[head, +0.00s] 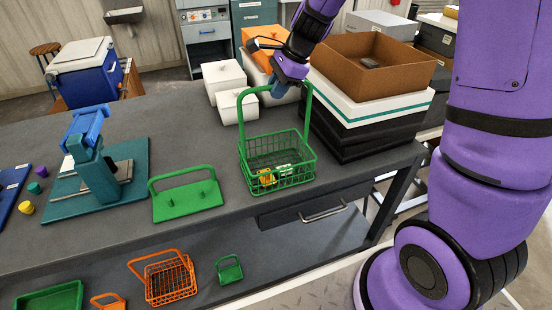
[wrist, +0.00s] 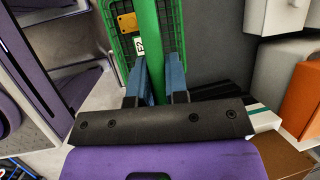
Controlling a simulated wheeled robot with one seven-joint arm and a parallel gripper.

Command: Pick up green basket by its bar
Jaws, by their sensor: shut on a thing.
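The green basket (head: 284,186) is a wire basket with a tall handle. It is at the right part of the grey bench, near the front edge, and looks upright. In the wrist view the basket's mesh (wrist: 175,18) shows beyond the fingers. I cannot tell whether the basket's bottom touches the bench.
A green plate with a bar (head: 187,200) lies left of the basket. A teal stand (head: 97,170) is farther left. White boxes (head: 236,106) and a black-and-white stack with a brown carton (head: 375,66) stand close behind. An orange basket (head: 168,282) is on the lower shelf.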

